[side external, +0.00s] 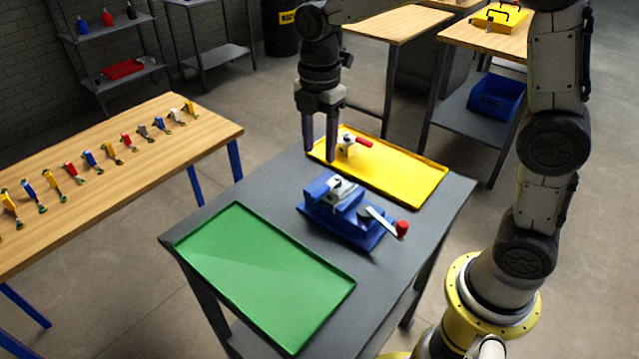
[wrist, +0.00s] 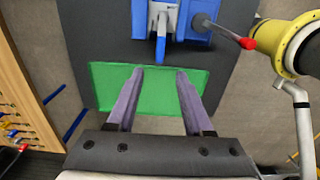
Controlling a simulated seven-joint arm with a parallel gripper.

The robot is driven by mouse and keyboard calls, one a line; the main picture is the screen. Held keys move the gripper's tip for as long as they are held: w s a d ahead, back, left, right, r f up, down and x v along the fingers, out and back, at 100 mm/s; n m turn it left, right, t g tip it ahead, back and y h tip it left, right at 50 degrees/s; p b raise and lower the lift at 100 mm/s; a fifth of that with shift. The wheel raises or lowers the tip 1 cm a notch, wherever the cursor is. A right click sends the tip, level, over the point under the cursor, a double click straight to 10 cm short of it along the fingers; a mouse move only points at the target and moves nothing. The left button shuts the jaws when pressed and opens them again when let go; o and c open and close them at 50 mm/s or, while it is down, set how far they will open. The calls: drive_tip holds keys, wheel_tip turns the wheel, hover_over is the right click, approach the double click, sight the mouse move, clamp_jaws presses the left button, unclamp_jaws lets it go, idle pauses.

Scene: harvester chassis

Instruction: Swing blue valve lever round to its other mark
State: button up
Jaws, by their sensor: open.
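The blue valve lever (wrist: 160,49) shows in the wrist view, pointing from a grey valve body (wrist: 163,18) toward the green tray. The valve sits in the jaws of a blue vise (side external: 345,213) on the grey table; in the side view the lever (side external: 318,187) lies at the vise's left. My gripper (side external: 320,157) is open, empty and pointing down above the table. In the wrist view its fingertips (wrist: 160,72) lie either side of the lever's line, apart from it. I cannot make out the marks.
The vise handle with a red knob (side external: 402,229) sticks out to the right. A yellow tray (side external: 415,183) behind holds another valve with a red lever (side external: 358,141). A green tray (side external: 262,275) in front is empty. A wooden bench (side external: 100,150) with several small clamps stands left.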

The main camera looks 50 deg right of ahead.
sight(319, 191)
wheel_tip(319, 191, down, 10)
drive_tip(key=shift+f, duration=0.15)
idle(0.3)
clamp_jaws()
idle(1.3)
